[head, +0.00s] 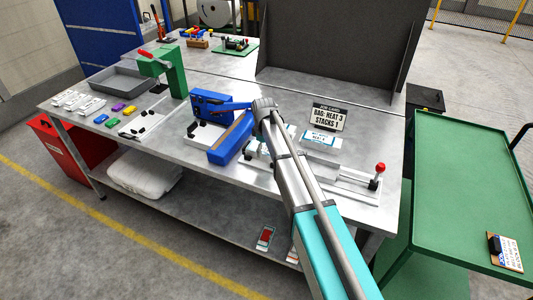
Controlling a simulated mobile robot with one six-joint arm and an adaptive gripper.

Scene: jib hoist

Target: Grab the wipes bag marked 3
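Several small white packets (78,102) lie at the left end of the grey bench. A white and teal packet (321,139) lies below the job card, near the bench's middle right. The print on these packets is too small to read, so I cannot tell which is marked 3. My arm reaches in from the lower right across the bench.
A job card (325,118) reads "BAG: HEAT 3 STACKS 1". A green stand (172,72), grey tray (120,78) and coloured blocks (117,107) occupy the left. A red-knobbed fixture (379,169) is at the right front. A green cart (465,190) stands beside the bench.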

